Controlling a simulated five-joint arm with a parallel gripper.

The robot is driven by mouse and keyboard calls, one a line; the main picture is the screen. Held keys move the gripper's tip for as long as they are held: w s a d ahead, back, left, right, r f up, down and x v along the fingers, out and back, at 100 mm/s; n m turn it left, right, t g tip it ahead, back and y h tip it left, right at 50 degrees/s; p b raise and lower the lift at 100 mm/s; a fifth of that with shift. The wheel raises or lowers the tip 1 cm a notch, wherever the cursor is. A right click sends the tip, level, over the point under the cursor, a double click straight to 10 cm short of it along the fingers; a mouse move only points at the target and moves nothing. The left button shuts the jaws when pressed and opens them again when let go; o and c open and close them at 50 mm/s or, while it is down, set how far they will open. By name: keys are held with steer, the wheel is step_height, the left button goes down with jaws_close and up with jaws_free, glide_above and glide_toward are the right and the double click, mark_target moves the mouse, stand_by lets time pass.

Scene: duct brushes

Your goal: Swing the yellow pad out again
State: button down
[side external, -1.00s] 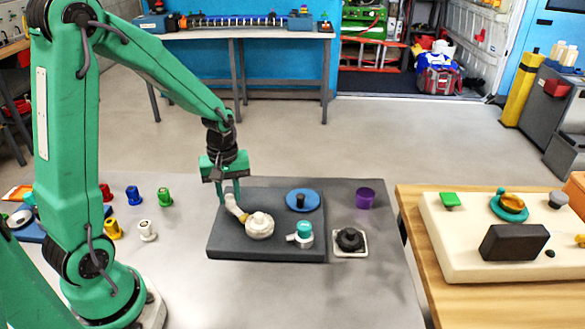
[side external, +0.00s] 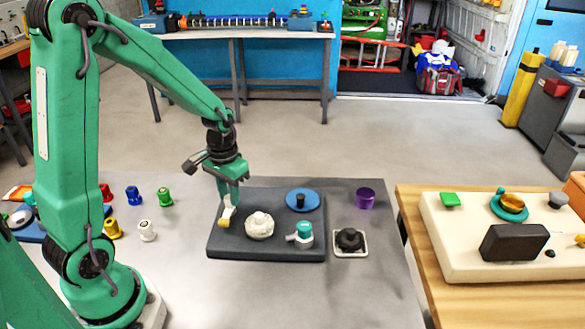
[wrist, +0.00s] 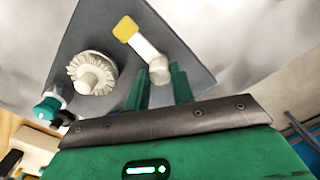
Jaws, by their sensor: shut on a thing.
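The yellow pad (side external: 223,223) sits on the end of a short white arm (side external: 228,212) near the left edge of the dark grey board (side external: 285,254). A white round brush (side external: 260,225) stands on the board to the right, with a gap between it and the pad. My gripper (side external: 229,202) is shut on the pivot end of the white arm. In the wrist view the pad (wrist: 125,28) points away from the brush (wrist: 91,72), and my green fingers (wrist: 158,88) flank the arm's round end. The exact finger contact is partly hidden.
The board also carries a teal-capped white part (side external: 301,236) and a blue disc (side external: 302,201) with a dark knob. To the right are a black knob (side external: 350,240) on a white tray and a purple cup (side external: 366,197). Several coloured pegs stand left of the board.

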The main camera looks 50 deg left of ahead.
steer(key=shift+m, duration=1.1)
steer(key=c, duration=1.2)
jaws_free()
steer(key=shift+r, duration=0.1)
steer(key=shift+r, duration=3.85)
steer(key=shift+d+r, duration=0.1)
steer(key=shift+r, duration=0.05)
